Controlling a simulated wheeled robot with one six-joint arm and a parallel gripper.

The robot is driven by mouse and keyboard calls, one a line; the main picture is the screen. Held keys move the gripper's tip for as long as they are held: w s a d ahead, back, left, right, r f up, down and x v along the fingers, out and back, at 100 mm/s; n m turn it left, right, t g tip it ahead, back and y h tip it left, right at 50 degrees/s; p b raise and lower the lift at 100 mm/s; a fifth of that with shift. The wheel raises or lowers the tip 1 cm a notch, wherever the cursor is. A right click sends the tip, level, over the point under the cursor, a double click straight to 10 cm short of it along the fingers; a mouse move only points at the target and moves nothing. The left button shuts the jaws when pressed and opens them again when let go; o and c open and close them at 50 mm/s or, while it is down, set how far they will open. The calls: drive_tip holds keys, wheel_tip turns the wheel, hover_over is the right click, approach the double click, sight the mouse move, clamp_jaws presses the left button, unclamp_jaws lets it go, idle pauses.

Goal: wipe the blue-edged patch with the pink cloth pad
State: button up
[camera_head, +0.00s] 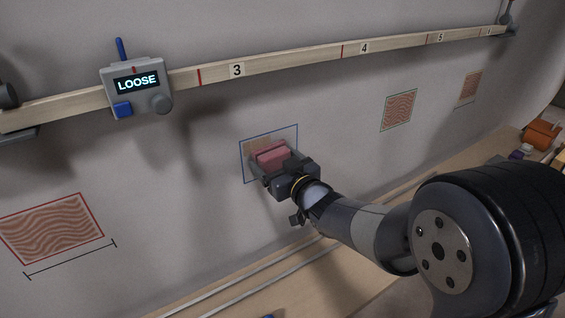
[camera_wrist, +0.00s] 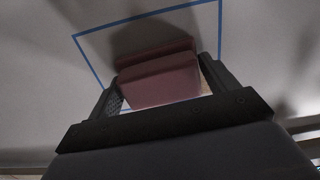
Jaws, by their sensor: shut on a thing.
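The blue-edged patch (camera_head: 287,133) is on the grey wall, in the middle of the head view. Some brown marking shows inside it, just above the pad. In the wrist view its blue outline (camera_wrist: 150,14) frames the pad, and the part behind the pad is hidden. The pink cloth pad (camera_head: 270,157) is in front of the patch; it also shows in the wrist view (camera_wrist: 157,82). My gripper (camera_head: 272,168) is shut on the pad, one finger on each side. I cannot tell whether the pad touches the wall.
A wooden rail (camera_head: 300,62) with numbers runs along the wall above. A grey device (camera_head: 137,90) reading LOOSE sits on it. A red-edged patch (camera_head: 52,230) is at left; a green-edged patch (camera_head: 398,109) is at right. An orange object (camera_head: 541,135) lies at far right.

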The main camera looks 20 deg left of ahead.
sight(257, 155)
drive_tip(key=shift+s+a+b, duration=1.05)
drive_tip(key=shift+s+a, duration=0.05)
drive_tip(key=shift+s, duration=0.2)
drive_tip(key=shift+s+a+b, duration=1)
drive_tip(key=shift+s+a, duration=0.1)
drive_tip(key=shift+s, duration=0.15)
drive_tip(key=shift+r+p, duration=0.65)
drive_tip(key=shift+r, duration=0.3)
drive_tip(key=shift+w+d+r+p, duration=0.1)
drive_tip(key=shift+w+d+p, duration=0.5)
drive_tip(key=shift+w+d, duration=0.4)
drive_tip(key=shift+w+d+f+p, duration=0.1)
drive_tip(key=shift+w+d+p, duration=0.2)
drive_tip(key=shift+w+d, duration=0.3)
drive_tip(key=shift+w+d+f+p, duration=0.1)
drive_tip(key=shift+w+d+p, duration=0.25)
drive_tip(key=shift+w, duration=0.4)
drive_tip(key=shift+w+d+r+p, duration=0.1)
drive_tip(key=shift+w+d+p, duration=0.4)
drive_tip(key=shift+w+d, duration=0.25)
drive_tip(key=shift+w+d+p, duration=0.7)
drive_tip(key=shift+w+d, duration=0.4)
drive_tip(key=shift+w, duration=0.2)
drive_tip(key=shift+w+d+p, duration=0.65)
drive_tip(key=shift+w+d, duration=0.4)
drive_tip(key=shift+w, duration=0.2)
